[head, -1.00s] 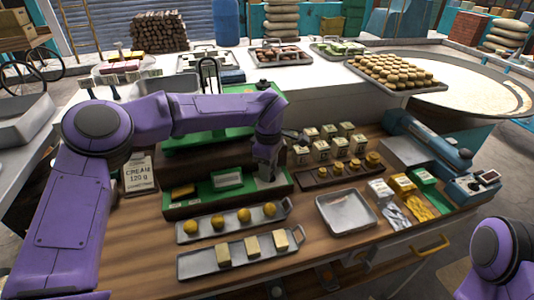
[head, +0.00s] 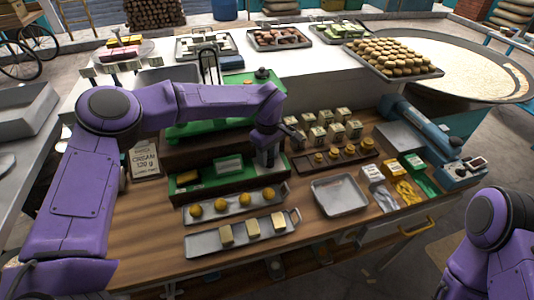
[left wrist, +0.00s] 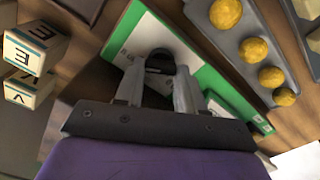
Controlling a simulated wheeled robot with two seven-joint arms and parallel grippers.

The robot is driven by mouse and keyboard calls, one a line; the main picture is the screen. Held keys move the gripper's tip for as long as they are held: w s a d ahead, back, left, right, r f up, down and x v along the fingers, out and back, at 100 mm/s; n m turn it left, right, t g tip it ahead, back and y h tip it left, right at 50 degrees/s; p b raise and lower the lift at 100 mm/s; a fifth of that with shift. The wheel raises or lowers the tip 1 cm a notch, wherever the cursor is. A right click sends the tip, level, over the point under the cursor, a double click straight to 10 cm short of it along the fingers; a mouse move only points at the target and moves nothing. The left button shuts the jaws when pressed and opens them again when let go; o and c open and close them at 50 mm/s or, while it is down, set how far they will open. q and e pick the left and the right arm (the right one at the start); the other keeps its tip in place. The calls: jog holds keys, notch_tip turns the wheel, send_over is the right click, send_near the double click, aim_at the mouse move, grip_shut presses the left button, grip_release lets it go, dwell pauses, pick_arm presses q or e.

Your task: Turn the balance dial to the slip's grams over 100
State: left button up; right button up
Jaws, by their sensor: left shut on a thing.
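The slip (head: 145,160) stands at the left of the worktop and reads "CREAM 120 g". The green balance (head: 212,186) sits in the middle of the worktop, with a pale plate on its front. My left gripper (head: 268,158) is at the right end of the balance, pointing down. In the left wrist view my left gripper (left wrist: 158,85) is shut on a dark round dial (left wrist: 159,60) between its fingertips. The dial's marks and its setting are mostly hidden by the fingers. My right gripper is outside the frames; only my right arm shows at lower right.
In front lie a tray of yellow balls (head: 232,202) and a tray of pale blocks (head: 235,240). An empty metal tray (head: 340,196), a rack of brass weights (head: 335,159) and several lettered cubes (head: 317,134) stand to the right.

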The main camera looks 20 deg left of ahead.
aim_at(269, 160)
pick_arm(q)
jog(key=shift+s+f, duration=0.2)
jog(key=shift+f, duration=0.05)
jog(key=o, duration=0.8)
jog(key=shift+c, duration=0.2)
jog(key=shift+d+r, duration=0.1)
jog(key=shift+r, duration=0.05)
jog(key=shift+w, duration=0.1)
jog(key=shift+r, duration=0.4)
notch_tip(269, 160, up, 10)
jog(key=b, duration=0.2)
jog(key=shift+f+b, duration=0.15)
jog(key=shift+b, duration=0.15)
